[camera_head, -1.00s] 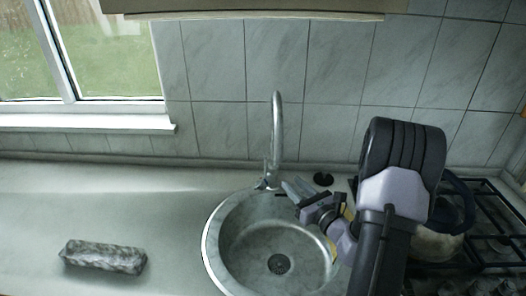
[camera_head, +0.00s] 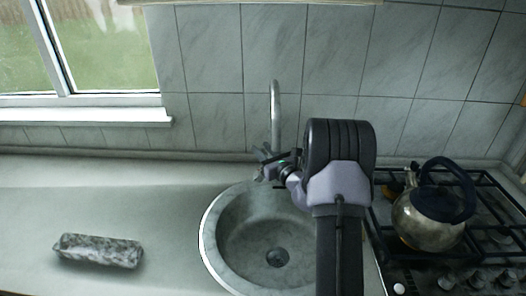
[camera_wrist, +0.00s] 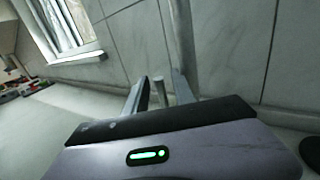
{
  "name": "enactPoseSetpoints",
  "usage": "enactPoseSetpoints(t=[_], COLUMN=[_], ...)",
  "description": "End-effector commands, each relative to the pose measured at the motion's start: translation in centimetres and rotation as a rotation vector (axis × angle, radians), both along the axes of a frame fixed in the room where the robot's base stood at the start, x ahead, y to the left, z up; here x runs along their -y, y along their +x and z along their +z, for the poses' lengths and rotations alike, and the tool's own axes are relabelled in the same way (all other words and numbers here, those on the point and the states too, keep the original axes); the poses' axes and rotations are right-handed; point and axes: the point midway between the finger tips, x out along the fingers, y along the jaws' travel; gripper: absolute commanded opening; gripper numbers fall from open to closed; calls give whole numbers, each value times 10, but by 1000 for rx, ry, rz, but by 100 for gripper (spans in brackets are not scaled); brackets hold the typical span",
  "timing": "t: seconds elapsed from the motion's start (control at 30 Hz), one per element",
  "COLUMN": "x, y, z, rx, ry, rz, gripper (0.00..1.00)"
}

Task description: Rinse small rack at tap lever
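The tap (camera_head: 275,118) is a tall curved metal spout behind the round sink (camera_head: 208,238). My gripper (camera_head: 264,166) is at the tap's base, over the sink's back edge. In the wrist view my gripper (camera_wrist: 160,86) has its two fingers spread. A short round metal stub, seemingly the tap lever (camera_wrist: 159,92), shows between them, with gaps on both sides. The spout (camera_wrist: 184,45) rises just beyond the right finger. I cannot make out a small rack in either view. The sink basin looks empty.
A grey mottled block (camera_head: 98,251) lies on the counter at left, with free counter around it. A metal kettle (camera_head: 425,222) with a dark handle stands on the gas hob (camera_head: 490,252) at right. The tiled wall (camera_head: 215,120) is close behind the tap.

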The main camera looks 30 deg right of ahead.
Motion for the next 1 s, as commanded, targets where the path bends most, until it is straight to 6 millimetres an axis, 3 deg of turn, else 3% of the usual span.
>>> enactPoseSetpoints(t=[0.07, 0.2, 0.23, 1.0], x=[0, 0, 0, 0], y=[0, 0, 0, -1], z=[0, 0, 0, 0], rx=[0, 0, 0, 0], ry=[0, 0, 0, 0], rz=[0, 0, 0, 0], gripper=[29, 2, 0, 0])
